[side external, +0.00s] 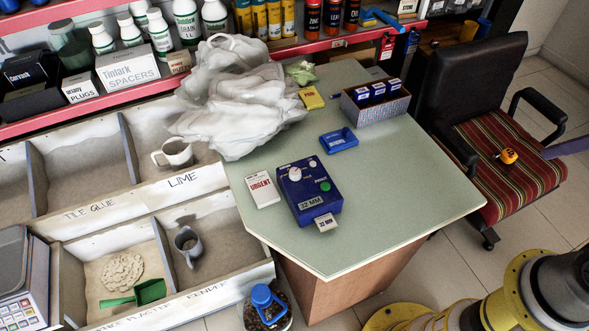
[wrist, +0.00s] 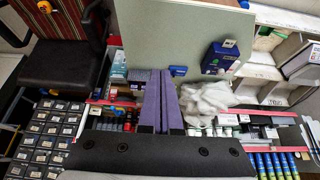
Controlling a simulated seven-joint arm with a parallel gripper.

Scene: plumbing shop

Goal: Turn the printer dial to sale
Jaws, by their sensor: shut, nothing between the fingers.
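The printer (side external: 318,203) is a dark blue box on the green-topped table, with a white round dial (side external: 295,174) at its upper left, a green button and a "32 MM" label. A paper tag sticks out of its front. I cannot read the dial's setting. In the wrist view the printer (wrist: 213,62) is small, right of my fingers, and its dial cannot be made out. My gripper (wrist: 163,72) has two long purple fingers side by side, shut and empty, well apart from the printer. A purple piece at the right edge of the side view may be a fingertip.
An "URGENT" card (side external: 263,188) lies left of the printer. A chair (side external: 505,130) stands at right. The table's right front is clear.

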